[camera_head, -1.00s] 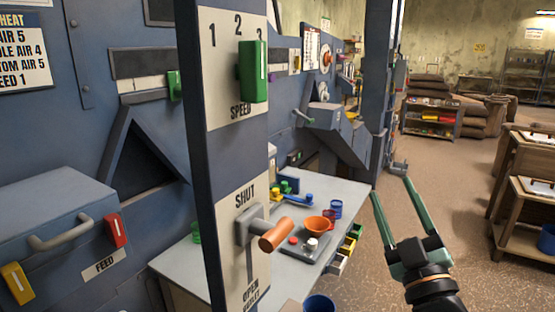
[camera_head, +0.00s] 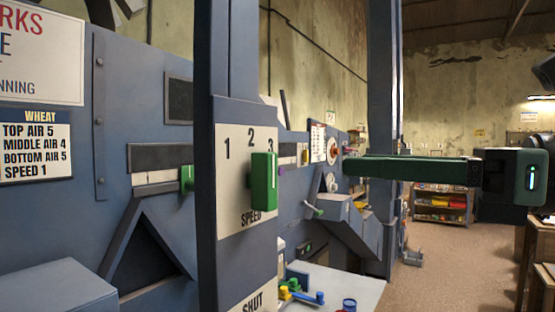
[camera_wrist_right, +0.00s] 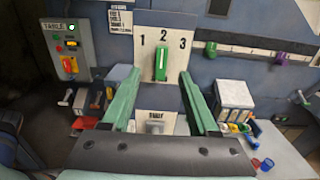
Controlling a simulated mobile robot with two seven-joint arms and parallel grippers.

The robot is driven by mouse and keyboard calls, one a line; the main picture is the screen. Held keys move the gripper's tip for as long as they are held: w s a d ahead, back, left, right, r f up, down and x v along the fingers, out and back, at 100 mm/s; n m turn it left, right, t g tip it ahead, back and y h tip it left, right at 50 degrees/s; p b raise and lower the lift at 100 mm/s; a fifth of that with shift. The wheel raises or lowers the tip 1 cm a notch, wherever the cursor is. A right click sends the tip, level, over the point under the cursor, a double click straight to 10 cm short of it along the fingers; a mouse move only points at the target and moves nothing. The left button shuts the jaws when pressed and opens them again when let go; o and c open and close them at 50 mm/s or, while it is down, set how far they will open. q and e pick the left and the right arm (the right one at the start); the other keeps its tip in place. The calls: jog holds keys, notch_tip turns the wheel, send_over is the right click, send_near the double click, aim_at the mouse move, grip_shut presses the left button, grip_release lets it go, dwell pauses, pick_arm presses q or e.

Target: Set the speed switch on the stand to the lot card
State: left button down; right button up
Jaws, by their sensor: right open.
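The lot card (camera_head: 36,147), headed WHEAT, is on the blue machine at the left of the head view and reads SPEED 1. The green speed switch (camera_head: 263,183) stands out from a white plate (camera_head: 236,150) marked 1, 2, 3 on the stand. In the right wrist view the switch (camera_wrist_right: 160,66) is upright, directly below the 2. My right gripper (camera_head: 350,167) points left, seen side-on in the head view. In the wrist view its green fingers (camera_wrist_right: 159,75) are open and empty, one on each side of the switch in the picture, apart from it. My left gripper is out of view.
A work table (camera_head: 352,286) with small coloured parts stands behind the stand. A feed box (camera_head: 55,290) is at lower left.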

aim_at(273, 160)
jog(key=p+x, duration=0.3)
jog(key=x, duration=0.8)
jog(key=shift+w+a+r, duration=0.1)
jog(key=shift+w+r, duration=0.05)
jog(key=shift+w, duration=0.1)
jog(key=shift+w+a, duration=0.3)
jog(key=shift+a, duration=0.1)
grip_shut()
